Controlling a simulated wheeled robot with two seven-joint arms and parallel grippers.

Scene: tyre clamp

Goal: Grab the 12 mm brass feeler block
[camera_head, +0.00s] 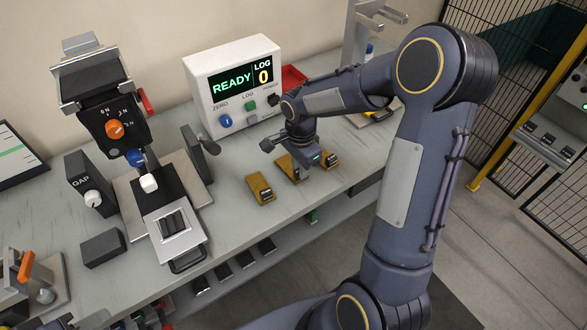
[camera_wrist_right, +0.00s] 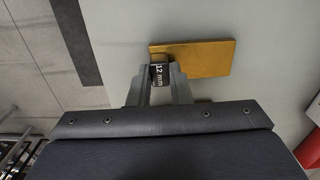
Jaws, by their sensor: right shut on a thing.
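The brass feeler block (camera_wrist_right: 205,58) is a flat golden bar with a dark end tab labelled "12 mm" in the right wrist view. My right gripper (camera_wrist_right: 158,74) is shut on that tab, one finger on each side. In the head view the right gripper (camera_head: 298,152) is over the row of brass blocks. The gripped one appears to be the middle block (camera_head: 285,163), partly covered by the gripper. I cannot tell whether it touches the table. A left brass block (camera_head: 259,187) and a right brass block (camera_head: 332,160) lie beside it. My left gripper is not in view.
The grey bench (camera_head: 232,222) is clear in front of the blocks. A white display box (camera_head: 237,83) reading "READY" and "LOG 0" stands behind, beside a red bin (camera_head: 293,77). A clamp fixture (camera_head: 170,215), GAP box (camera_head: 90,184) and black block (camera_head: 103,248) stand left.

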